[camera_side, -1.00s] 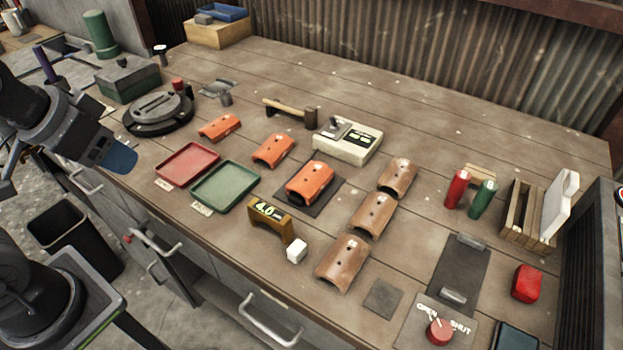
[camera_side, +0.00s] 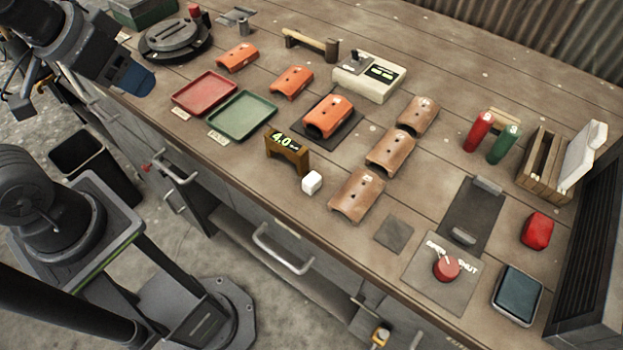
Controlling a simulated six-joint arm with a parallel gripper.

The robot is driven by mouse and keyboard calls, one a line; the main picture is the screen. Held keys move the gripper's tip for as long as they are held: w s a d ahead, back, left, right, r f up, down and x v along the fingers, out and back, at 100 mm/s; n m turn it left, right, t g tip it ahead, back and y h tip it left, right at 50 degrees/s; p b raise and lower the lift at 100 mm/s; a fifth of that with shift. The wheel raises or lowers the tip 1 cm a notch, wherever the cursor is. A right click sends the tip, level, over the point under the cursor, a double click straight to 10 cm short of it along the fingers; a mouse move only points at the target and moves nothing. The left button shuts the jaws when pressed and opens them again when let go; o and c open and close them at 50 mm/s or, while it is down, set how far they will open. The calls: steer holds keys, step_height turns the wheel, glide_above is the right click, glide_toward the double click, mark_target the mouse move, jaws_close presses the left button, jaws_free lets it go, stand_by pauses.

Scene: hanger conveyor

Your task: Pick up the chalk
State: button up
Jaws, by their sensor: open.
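A small white block (camera_side: 312,183), which looks like the chalk, sits on the bench near its front edge. It stands just right of the brown gauge block marked 4.0 (camera_side: 288,154) and left of the nearest brown curved tile (camera_side: 357,196). My gripper (camera_side: 137,80) is at the upper left, at the bench's left front edge, well away from the white block. It is open and holds nothing that I can see. Its fingers show only as a dark blue end, and the gap between them is hard to make out.
A red tray (camera_side: 205,94) and a green tray (camera_side: 242,117) lie between my gripper and the white block. Orange tiles (camera_side: 327,117) and a cream device (camera_side: 369,76) stand behind. A red knob (camera_side: 446,267) and a dark square plate (camera_side: 392,235) lie to the right.

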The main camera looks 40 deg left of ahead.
steer(key=shift+o, duration=0.6)
steer(key=m+g, duration=0.6)
steer(key=m, duration=1.3)
glide_above(312, 178)
step_height(312, 178, down, 13)
steer(key=shift+w+f, duration=0.1)
steer(key=shift+f, duration=3.2)
